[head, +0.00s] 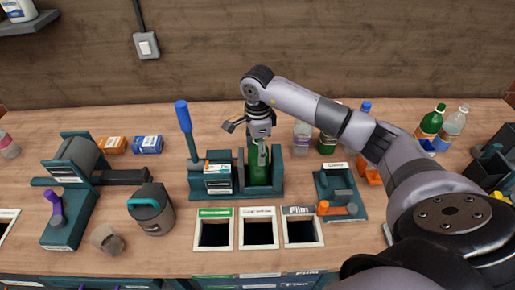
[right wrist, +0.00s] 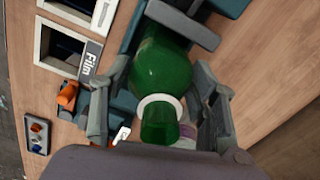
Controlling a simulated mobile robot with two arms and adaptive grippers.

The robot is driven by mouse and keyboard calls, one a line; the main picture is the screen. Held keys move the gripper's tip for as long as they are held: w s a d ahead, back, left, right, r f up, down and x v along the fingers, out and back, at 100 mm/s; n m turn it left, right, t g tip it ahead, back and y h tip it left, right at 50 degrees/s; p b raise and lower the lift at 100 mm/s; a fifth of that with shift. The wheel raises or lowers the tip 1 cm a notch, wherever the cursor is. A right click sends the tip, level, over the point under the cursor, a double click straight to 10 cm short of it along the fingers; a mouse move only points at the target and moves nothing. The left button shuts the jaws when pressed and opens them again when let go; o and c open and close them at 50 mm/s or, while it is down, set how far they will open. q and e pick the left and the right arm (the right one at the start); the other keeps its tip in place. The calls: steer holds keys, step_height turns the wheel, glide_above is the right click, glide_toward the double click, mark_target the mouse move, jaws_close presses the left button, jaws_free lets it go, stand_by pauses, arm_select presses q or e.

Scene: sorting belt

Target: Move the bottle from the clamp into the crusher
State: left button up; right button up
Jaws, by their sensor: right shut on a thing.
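The green bottle (head: 259,172) stands roughly upright in the teal lever device (head: 278,184), which looks like the crusher, between its dark walls. My right gripper (head: 258,150) comes down from above and is shut on the bottle's neck end. In the right wrist view the bottle (right wrist: 164,65) shows its white neck ring between my fingers (right wrist: 158,108). The bottle's base is hidden. The device's blue-handled lever (head: 184,117) stands raised at its left. A smaller teal fixture with an orange knob (head: 324,207), perhaps the clamp, looks empty at the right. My left gripper is not in view.
Three labelled openings, one marked Film (head: 298,209), lie in front of the device. A roller machine (head: 76,163) and a grey canister (head: 151,211) stand left. Several bottles, including a clear one (head: 302,136), stand behind and right of my arm.

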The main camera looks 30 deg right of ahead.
steer(key=shift+f, duration=0.1)
steer(key=o, duration=1)
step_height(320, 180, up, 12)
stand_by(0.4)
